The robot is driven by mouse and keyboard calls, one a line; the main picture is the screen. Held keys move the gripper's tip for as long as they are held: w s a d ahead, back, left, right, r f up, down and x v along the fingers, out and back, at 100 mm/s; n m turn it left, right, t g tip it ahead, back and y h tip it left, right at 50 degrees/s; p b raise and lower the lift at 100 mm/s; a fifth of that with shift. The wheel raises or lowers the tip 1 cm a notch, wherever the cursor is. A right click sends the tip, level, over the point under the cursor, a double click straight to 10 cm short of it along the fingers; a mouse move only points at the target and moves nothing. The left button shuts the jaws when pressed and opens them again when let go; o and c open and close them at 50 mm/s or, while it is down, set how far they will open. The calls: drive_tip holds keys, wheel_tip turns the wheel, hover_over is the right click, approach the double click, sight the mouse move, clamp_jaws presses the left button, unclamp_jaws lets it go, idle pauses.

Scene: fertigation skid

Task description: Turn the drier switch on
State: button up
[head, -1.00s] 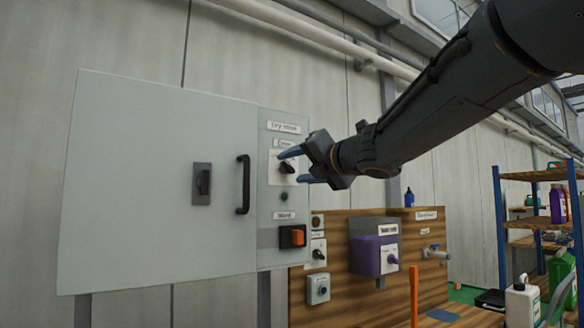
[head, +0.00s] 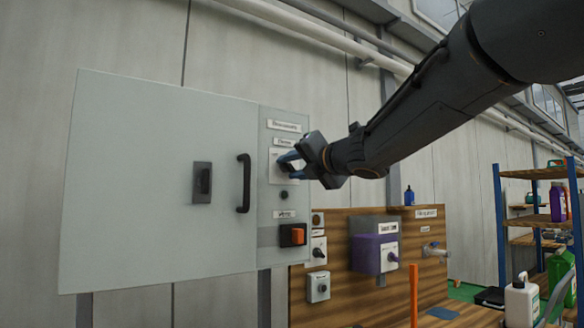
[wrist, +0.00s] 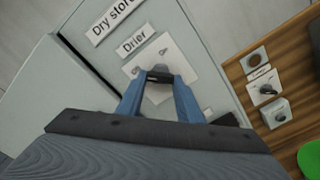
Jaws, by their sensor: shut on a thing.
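The drier switch is a dark rotary knob (wrist: 159,76) on a white square plate (wrist: 183,66) under a "Drier" label (wrist: 132,42) in the wrist view. My gripper (wrist: 158,84) is shut on this knob, with one blue finger on each side of it. In the head view my gripper (head: 288,163) reaches the plate on the cabinet's right-hand strip from the right. There the fingers hide the knob. The pointer's exact setting is hard to tell.
A grey cabinet door (head: 140,180) with a black handle (head: 243,184) is left of the strip. An orange rocker switch (head: 297,236) sits below. A wooden board (head: 345,222) with a purple box (head: 368,255) stands to the right.

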drive_tip(key=shift+m, duration=0.3)
drive_tip(key=m+p, duration=0.3)
drive_tip(key=m, duration=0.1)
drive_tip(key=shift+r, duration=0.2)
drive_tip(key=m+p, duration=0.3)
drive_tip(key=m, duration=0.1)
drive_tip(key=shift+s+r+m+p, duration=0.1)
drive_tip(key=shift+m+p, duration=0.2)
drive_tip(key=shift+p, duration=0.05)
drive_tip(key=m+p, duration=0.3)
drive_tip(key=m, duration=0.1)
drive_tip(key=shift+r+p, duration=0.1)
drive_tip(key=shift+p, duration=0.2)
drive_tip(key=shift+m+p, duration=1.55)
drive_tip(key=shift+m, duration=0.65)
drive_tip(key=o, duration=1.1)
